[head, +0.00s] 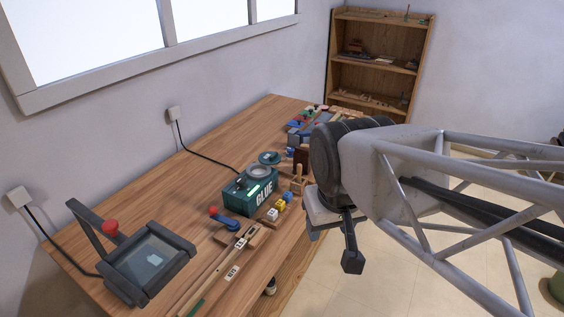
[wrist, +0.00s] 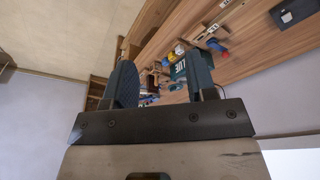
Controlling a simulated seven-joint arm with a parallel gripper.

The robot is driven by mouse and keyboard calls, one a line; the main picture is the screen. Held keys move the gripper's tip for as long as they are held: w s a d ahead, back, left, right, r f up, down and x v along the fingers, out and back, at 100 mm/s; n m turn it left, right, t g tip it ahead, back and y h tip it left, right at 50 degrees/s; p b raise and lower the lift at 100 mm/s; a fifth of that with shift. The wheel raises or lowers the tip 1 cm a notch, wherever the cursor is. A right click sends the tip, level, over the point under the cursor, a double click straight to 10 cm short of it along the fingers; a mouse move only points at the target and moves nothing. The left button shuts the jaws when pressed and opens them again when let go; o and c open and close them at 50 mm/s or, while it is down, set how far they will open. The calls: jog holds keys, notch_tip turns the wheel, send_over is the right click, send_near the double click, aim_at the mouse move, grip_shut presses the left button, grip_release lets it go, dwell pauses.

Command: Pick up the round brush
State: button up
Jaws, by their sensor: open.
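I cannot make out the round brush for certain in either view. A small upright wooden handle (head: 298,174) stands among the small items on the workbench, but it is too small to identify. My gripper (head: 333,246) hangs in the air off the right side of the workbench in the head view, above the floor and apart from everything. In the wrist view my gripper (wrist: 161,82) shows two dark, widely parted fingers with nothing held between them. The bench items appear beyond the fingers, and the fingers and palm hide part of the scene.
The wooden workbench (head: 165,190) holds a green glue box (head: 247,196), also in the wrist view (wrist: 180,72). A grey press-like device (head: 148,263) stands at the near left. Coloured blocks (head: 274,210) lie near the right edge. A wooden shelf (head: 378,88) stands behind.

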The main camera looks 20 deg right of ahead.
jog(key=w+d+n, duration=0.1)
jog(key=w+n, duration=0.3)
jog(key=w, duration=0.7)
jog(key=n+g, duration=0.3)
jog(key=n, duration=1.1)
send_over(299, 165)
notch_tip(299, 165, down, 16)
jog(key=shift+f, duration=0.3)
jog(key=shift+f, duration=1.3)
jog(key=shift+f, duration=0.1)
